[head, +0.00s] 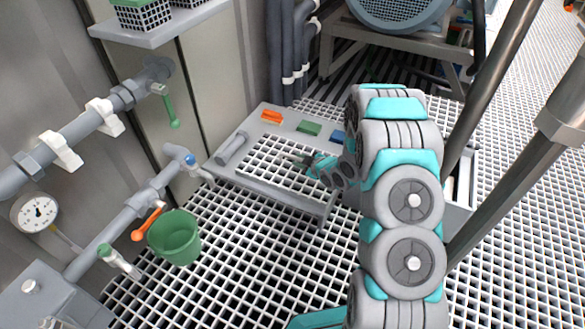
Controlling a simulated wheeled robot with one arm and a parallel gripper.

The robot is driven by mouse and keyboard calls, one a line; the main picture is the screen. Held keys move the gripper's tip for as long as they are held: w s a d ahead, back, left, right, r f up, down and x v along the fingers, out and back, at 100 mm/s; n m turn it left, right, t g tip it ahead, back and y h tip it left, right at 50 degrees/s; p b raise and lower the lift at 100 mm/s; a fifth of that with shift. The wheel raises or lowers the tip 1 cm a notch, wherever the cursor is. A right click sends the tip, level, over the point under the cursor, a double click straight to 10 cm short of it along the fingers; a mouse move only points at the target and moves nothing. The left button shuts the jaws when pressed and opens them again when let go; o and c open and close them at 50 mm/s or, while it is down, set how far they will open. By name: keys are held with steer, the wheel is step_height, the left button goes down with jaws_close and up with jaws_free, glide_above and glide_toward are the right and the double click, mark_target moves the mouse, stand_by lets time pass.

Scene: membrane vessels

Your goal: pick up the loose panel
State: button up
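A grey-framed panel with a white grating inset (268,193) lies in the middle of the head view, at floor level or slightly raised; I take it to be the loose panel. A grey bar (232,148) sits at its left side. My gripper (296,160) is over the grating, pointing left, its thin dark fingertips near the middle of the inset. Whether they touch the grating, and whether they are open or shut, is too small to tell. My arm hides the panel's right part.
Orange (272,117), green (309,128) and blue (338,137) blocks sit along the far edge. A green bucket (175,238) hangs by pipes and valves at left, with a gauge (38,212). Dark posts (500,75) stand at right. Grated floor is clear in front.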

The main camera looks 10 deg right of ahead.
mark_target(294, 158)
steer(key=x, duration=0.5)
steer(key=shift+w+b, duration=0.15)
steer(key=shift+b, duration=0.15)
jaws_close()
stand_by(1.1)
